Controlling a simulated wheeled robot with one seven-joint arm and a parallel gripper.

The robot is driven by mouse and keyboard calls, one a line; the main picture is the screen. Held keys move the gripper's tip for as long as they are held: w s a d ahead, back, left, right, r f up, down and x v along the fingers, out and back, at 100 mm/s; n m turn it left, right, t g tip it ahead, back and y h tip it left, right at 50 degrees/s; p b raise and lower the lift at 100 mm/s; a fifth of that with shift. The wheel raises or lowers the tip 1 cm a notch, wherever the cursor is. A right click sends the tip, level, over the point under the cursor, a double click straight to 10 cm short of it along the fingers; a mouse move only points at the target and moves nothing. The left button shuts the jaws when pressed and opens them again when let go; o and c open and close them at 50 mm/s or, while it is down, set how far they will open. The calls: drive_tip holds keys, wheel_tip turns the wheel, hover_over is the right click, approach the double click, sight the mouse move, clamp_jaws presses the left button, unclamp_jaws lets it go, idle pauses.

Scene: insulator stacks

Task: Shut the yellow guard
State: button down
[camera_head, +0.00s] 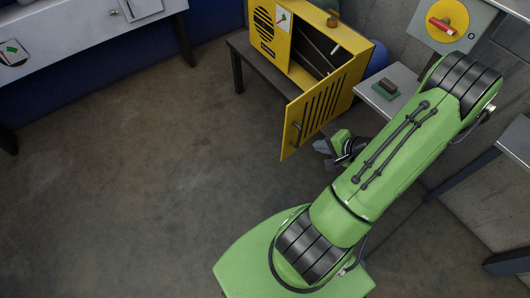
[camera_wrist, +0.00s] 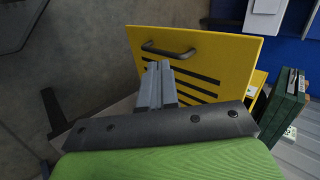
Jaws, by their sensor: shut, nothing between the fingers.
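The yellow guard (camera_head: 320,105) is a slotted door panel on the yellow cabinet (camera_head: 269,32). It stands swung open, with the cabinet's dark inside showing. Its dark bar handle (camera_head: 297,132) is near the free edge. My gripper (camera_head: 322,147) is low, to the right of the guard's free end. In the wrist view the guard (camera_wrist: 222,50) and its handle (camera_wrist: 168,50) lie just beyond my gripper (camera_wrist: 160,68). The fingers are together and empty. They overlap the panel in this view; I cannot tell whether they touch it.
The cabinet stands on a dark-legged table (camera_head: 248,62). A grey side table (camera_head: 372,92) with a dark green block (camera_head: 386,87) is to its right. A red rotary switch (camera_head: 445,25) on a yellow disc is behind. The floor at left is clear.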

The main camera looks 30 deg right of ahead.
drive_tip(key=b, duration=0.3)
approach(286, 136)
drive_tip(key=x, duration=0.3)
drive_tip(key=f+x, duration=0.1)
drive_tip(key=x, duration=0.1)
drive_tip(key=shift+s+d, duration=0.1)
drive_tip(key=shift+s, duration=0.2)
drive_tip(key=shift+w, duration=0.6)
drive_tip(key=shift+w, duration=0.1)
